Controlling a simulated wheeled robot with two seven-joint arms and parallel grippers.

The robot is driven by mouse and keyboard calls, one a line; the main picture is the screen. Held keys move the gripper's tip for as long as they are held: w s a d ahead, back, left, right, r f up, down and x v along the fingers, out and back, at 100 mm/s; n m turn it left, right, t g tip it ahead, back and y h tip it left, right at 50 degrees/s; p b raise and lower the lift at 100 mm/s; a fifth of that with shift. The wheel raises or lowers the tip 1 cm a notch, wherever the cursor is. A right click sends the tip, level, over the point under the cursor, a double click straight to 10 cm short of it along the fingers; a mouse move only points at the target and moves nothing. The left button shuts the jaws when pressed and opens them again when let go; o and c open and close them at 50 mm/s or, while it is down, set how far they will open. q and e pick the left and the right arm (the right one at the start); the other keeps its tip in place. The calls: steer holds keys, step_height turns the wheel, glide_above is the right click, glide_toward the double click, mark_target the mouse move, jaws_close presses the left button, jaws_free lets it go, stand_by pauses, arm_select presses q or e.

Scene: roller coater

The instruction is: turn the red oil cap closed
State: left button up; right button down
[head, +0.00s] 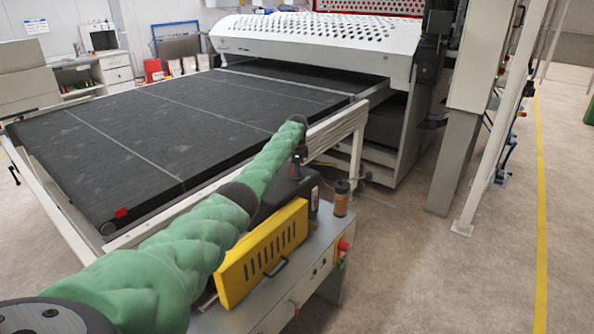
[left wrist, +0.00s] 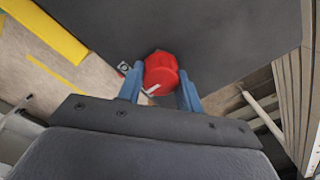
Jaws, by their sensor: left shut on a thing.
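The red oil cap (left wrist: 160,68) shows in the left wrist view, set against the flat dark face of a housing (left wrist: 215,30). A pale bar or mark shows at its lower edge. My left gripper (left wrist: 160,84) has one blue finger on each side of the cap and is shut on it. In the head view my green-sleeved left arm reaches across to the black and yellow unit (head: 262,255), with the left gripper (head: 298,157) pointing down at its far end. My right gripper is not in view.
The yellow-fronted unit stands on a grey cabinet (head: 300,272) with a red button (head: 343,245). A brown cylinder (head: 341,198) stands close to the right of the gripper. The wide conveyor (head: 150,135) lies behind the arm. The floor at right is clear.

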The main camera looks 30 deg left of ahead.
arm_select(q)
steer(key=shift+w+r, duration=0.1)
steer(key=shift+r, duration=0.05)
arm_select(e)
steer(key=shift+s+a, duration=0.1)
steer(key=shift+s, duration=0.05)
arm_select(q)
steer(key=o, duration=1)
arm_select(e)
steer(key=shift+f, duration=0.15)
arm_select(q)
steer(key=shift+r, duration=0.3)
step_height(320, 180, up, 6)
steer(key=shift+f+b, duration=0.2)
steer(key=shift+b, duration=1.05)
steer(key=shift+r, duration=0.7)
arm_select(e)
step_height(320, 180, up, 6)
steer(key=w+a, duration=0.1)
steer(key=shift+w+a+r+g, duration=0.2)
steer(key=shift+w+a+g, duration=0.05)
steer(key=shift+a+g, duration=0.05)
